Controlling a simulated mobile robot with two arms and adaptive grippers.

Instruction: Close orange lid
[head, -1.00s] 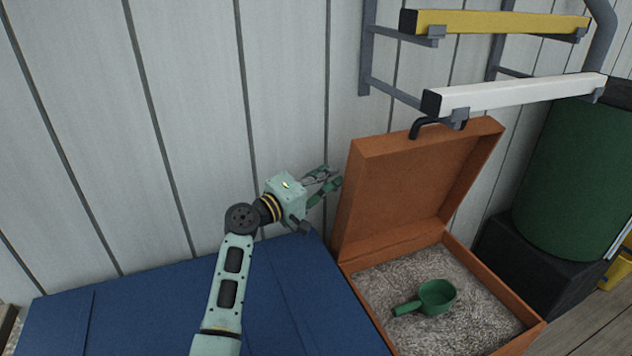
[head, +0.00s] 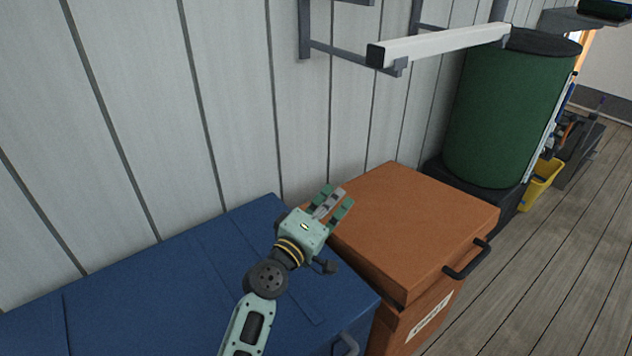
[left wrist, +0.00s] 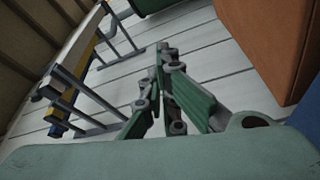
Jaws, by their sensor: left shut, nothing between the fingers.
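The orange lid (head: 410,225) lies down over the orange box (head: 400,330), its top close to level and its black handle (head: 467,262) at the front edge. A dark line runs between lid and box; I cannot tell if a thin gap is left. The inside of the box is hidden. My left gripper (head: 338,203) is shut and empty beside the lid's left rear edge; I cannot tell if it touches. In the left wrist view its fingers (left wrist: 165,60) come together, with an orange surface (left wrist: 268,45) to the upper right. My right gripper is not in view.
A blue chest (head: 170,290) stands left of the orange box, under my left arm. A green barrel (head: 510,110) stands on a black base behind it. A wall rack with a white bar (head: 440,44) is above. Wooden floor (head: 540,270) is clear at right.

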